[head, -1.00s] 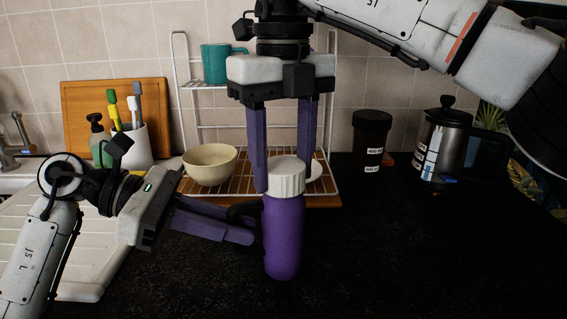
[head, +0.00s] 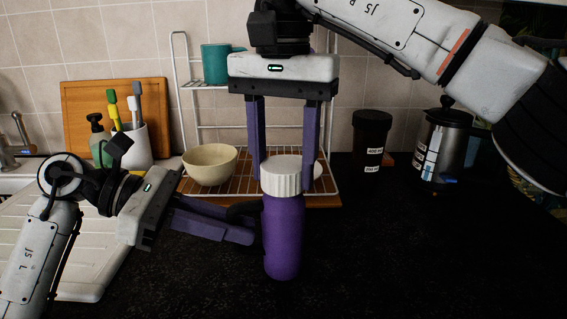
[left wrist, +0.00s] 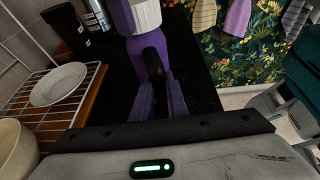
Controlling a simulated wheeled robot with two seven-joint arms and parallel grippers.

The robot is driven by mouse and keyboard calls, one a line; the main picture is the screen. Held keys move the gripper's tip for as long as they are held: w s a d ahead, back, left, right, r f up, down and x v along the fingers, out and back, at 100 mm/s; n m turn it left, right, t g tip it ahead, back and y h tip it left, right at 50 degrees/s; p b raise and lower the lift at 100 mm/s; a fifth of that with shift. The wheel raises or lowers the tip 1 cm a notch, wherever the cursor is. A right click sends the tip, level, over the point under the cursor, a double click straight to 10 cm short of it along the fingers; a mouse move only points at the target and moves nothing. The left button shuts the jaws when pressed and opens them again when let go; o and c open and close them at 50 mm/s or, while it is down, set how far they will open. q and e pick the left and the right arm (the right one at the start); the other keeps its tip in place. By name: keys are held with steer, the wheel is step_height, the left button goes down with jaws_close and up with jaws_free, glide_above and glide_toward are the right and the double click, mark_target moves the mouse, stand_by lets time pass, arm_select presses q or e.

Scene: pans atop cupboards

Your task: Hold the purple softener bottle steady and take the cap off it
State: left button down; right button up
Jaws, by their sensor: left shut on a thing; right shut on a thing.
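The purple softener bottle (head: 284,238) stands upright on the dark counter, with a ribbed white cap (head: 282,178) on its top. My left gripper (head: 246,222) comes in from the left and is shut on the dark handle at the bottle's side. In the left wrist view the handle (left wrist: 156,66) lies between the fingers, with the purple bottle (left wrist: 146,42) and white cap (left wrist: 147,14) beyond. My right gripper (head: 282,172) points straight down from above, with one finger on each side of the cap, shut on it.
A wire rack (head: 188,130) with a cream bowl (head: 210,165) and a teal mug (head: 216,64) stands close behind the bottle. A dark jar (head: 371,142) and a French press (head: 445,150) stand at the back right. The counter right of the bottle is clear.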

mark_target(283, 164)
steer(key=n, duration=0.4)
steer(key=shift+s+f, duration=0.15)
stand_by(0.4)
steer(key=shift+r, duration=1.2)
steer(key=shift+r, duration=2)
arm_select(q)
steer(key=c, duration=1.7)
jaws_free()
steer(key=shift+o, duration=0.2)
